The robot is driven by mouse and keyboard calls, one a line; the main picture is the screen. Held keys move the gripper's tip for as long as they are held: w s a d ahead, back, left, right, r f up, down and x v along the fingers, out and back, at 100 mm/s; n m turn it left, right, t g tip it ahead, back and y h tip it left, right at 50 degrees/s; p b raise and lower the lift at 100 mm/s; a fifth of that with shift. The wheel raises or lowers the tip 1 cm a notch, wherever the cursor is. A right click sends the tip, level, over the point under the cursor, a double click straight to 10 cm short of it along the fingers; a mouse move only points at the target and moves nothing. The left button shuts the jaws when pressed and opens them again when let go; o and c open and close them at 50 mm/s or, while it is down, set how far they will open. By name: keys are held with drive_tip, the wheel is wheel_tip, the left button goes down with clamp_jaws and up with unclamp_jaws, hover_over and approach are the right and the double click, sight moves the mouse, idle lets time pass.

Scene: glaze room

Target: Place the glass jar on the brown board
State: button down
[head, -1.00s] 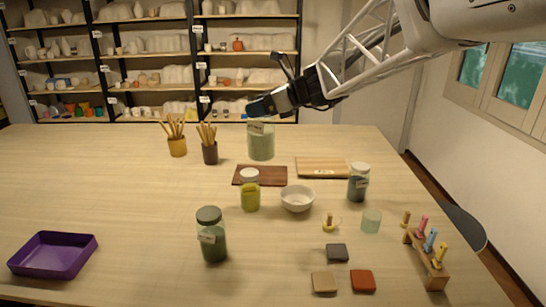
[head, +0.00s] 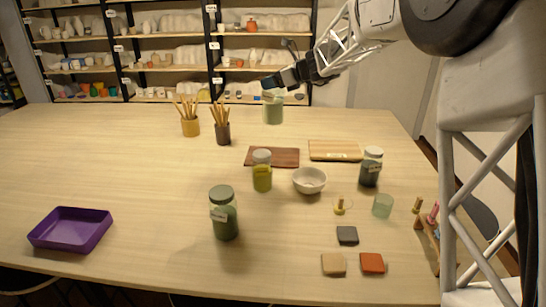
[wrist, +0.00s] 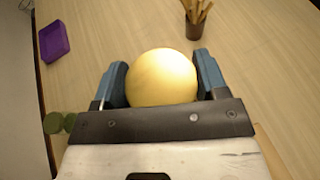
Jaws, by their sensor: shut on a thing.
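My gripper (head: 274,84) is at the far side of the table, shut on a glass jar (head: 273,110) with pale green contents. The jar hangs upright and appears to be clear of the tabletop. In the wrist view its round cream lid (wrist: 161,77) sits between the two blue fingers of my gripper (wrist: 161,82), which hide its sides. The brown board (head: 284,163) lies flat on the table, nearer to the head camera than the held jar and bare on top.
A pale wooden board (head: 335,150) lies right of the brown one. A yellow-green jar (head: 262,175) and a white bowl (head: 309,181) stand just in front. Two brush cups (head: 190,126) (head: 222,134) stand left. A dark jar (head: 371,172) stands right. Left tabletop is mostly clear.

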drive_tip(key=w+f, duration=0.8)
drive_tip(key=shift+a+f+t, duration=0.15)
drive_tip(key=shift+a+t, duration=0.2)
drive_tip(key=shift+t, duration=0.05)
drive_tip(key=shift+f, duration=0.1)
drive_tip(key=shift+f, duration=2.45)
drive_tip(key=shift+f, duration=2.55)
drive_tip(key=shift+c, duration=0.8)
unclamp_jaws()
drive_tip(key=shift+f, duration=0.1)
